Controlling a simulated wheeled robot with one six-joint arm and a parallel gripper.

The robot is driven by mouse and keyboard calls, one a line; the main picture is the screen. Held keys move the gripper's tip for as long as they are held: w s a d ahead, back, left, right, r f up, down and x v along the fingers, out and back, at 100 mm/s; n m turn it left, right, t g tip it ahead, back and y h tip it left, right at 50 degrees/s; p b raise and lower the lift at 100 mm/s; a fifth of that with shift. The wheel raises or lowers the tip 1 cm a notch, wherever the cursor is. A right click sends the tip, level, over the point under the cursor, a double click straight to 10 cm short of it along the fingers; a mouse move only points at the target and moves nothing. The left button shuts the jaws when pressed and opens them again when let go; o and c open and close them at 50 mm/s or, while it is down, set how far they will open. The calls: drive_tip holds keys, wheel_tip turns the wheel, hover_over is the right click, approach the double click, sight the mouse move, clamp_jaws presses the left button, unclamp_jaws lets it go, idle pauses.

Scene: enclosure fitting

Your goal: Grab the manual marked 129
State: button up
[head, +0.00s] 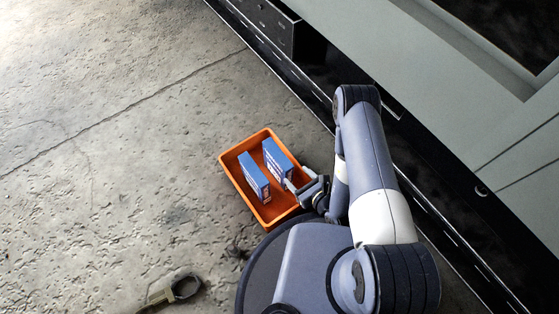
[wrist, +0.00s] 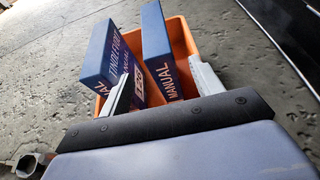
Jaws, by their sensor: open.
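Two blue manuals stand upright side by side in an orange tray (head: 232,172). In the head view the left manual (head: 254,177) stands apart from the right manual (head: 277,160). My gripper (head: 296,186) is at the tray's right side, close to the right manual. In the wrist view my gripper (wrist: 160,70) is open, with the right manual (wrist: 156,42) between its fingers. The left manual (wrist: 108,60) is outside the left finger, which covers part of its spine. "MANUAL" shows on the right spine; I cannot read 129 on either manual.
A tool with a ring-shaped head (head: 186,288) lies on the concrete floor (head: 110,130); its ring also shows in the wrist view (wrist: 28,163). A grey and black cabinet (head: 455,100) runs along the right. The floor left of the tray is clear.

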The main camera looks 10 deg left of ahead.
sight(283, 163)
drive_tip(key=b+x, duration=0.3)
drive_tip(key=x, duration=0.7)
drive_tip(key=shift+c, duration=0.3)
clamp_jaws()
drive_tip(key=shift+r, duration=0.1)
idle(0.4)
